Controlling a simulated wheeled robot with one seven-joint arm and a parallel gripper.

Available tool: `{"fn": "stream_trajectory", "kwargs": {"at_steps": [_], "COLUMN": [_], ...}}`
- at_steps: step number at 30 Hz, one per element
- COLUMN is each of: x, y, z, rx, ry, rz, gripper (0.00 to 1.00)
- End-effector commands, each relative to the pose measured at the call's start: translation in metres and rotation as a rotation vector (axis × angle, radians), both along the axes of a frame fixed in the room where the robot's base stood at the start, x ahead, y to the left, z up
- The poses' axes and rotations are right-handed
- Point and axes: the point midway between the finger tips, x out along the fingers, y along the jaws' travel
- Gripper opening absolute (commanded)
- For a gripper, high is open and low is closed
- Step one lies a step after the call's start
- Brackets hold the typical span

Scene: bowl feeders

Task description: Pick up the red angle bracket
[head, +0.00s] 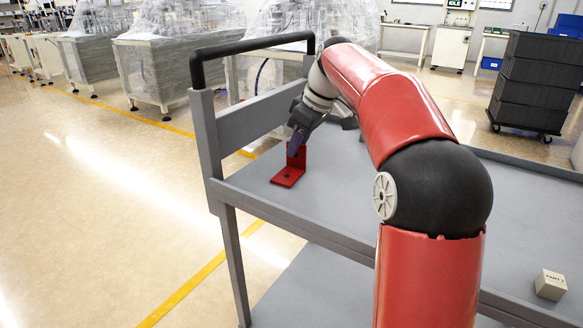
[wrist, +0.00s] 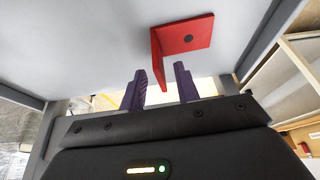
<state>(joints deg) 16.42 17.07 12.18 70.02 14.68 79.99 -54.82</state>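The red angle bracket (head: 287,178) sits on the grey cart top near its left end, with one plate flat and the other upright. In the wrist view, the bracket (wrist: 190,37) shows a dark hole in its flat plate. My gripper (head: 296,146) is at the upright plate, partly covering it in the head view. In the wrist view, my gripper (wrist: 160,76) has its two purple fingers apart. The upright plate appears between them, with a gap visible on each side. Contact is not visible.
The grey cart top (head: 255,178) has a raised left end panel and a black handle (head: 250,45). A small beige box (head: 550,285) stands at the right. A dark grey object (head: 349,122) is partly hidden behind my arm. The cart top around the bracket is clear.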

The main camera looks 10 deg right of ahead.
Motion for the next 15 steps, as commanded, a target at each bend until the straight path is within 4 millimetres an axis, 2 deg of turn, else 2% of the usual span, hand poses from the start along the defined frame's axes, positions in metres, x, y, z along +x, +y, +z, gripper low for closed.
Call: {"fn": "stream_trajectory", "kwargs": {"at_steps": [3, 6, 14, 15], "x": [0.005, 0.008, 0.008, 0.008], "y": [0.008, 0.01, 0.01, 0.01], "z": [-0.018, -0.025, -0.026, -0.026], "rx": [0.0, 0.0, 0.0, 0.0], "ry": [0.003, 0.001, 0.001, 0.0], "rz": [0.001, 0.0, -0.001, -0.001], "gripper": [0.32, 0.32, 0.32, 0.27]}}
